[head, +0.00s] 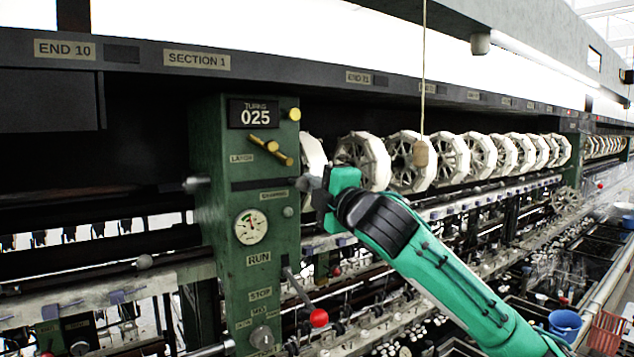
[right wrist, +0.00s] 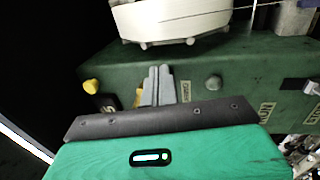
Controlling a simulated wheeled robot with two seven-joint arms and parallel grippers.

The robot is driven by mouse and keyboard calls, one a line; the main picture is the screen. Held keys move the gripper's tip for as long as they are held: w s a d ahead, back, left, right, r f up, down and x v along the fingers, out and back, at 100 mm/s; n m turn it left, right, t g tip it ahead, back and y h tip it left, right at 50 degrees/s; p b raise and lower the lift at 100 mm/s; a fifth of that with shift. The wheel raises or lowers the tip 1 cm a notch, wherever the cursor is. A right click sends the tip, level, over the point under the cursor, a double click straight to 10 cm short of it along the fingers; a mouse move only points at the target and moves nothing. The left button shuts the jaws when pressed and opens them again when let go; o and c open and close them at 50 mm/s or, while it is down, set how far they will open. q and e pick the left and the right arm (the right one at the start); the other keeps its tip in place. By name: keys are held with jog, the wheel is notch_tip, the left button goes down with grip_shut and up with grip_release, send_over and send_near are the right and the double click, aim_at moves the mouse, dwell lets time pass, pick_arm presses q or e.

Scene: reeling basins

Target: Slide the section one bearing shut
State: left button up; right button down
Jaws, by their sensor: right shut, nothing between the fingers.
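The section one post (head: 247,270) is a green upright panel under the SECTION 1 sign (head: 196,60). It has a dark horizontal slot (head: 258,184) with a small label below it, too blurred to read surely. A grey knob-like part (head: 196,184) stands at the post's left edge; I cannot tell whether it is the bearing, nor how far the bearing is open. My right gripper (head: 308,182) is at the post's right edge, level with the slot. In the right wrist view its grey fingers (right wrist: 158,85) are shut and empty, in front of the green panel. My left gripper is out of view.
White reels (head: 362,160) run in a row to the right, close behind my right arm. The post carries brass knobs (head: 265,146), a gauge (head: 250,227) and a red-ball lever (head: 318,318). A wooden toggle (head: 420,153) hangs on a cord. A blue bucket (head: 565,324) stands lower right.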

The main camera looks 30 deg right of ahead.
aim_at(300, 185)
jog(key=shift+s+a, duration=0.1)
jog(key=shift+a, duration=1.55)
jog(key=shift+s+a, duration=0.15)
jog(key=shift+a, duration=1.6)
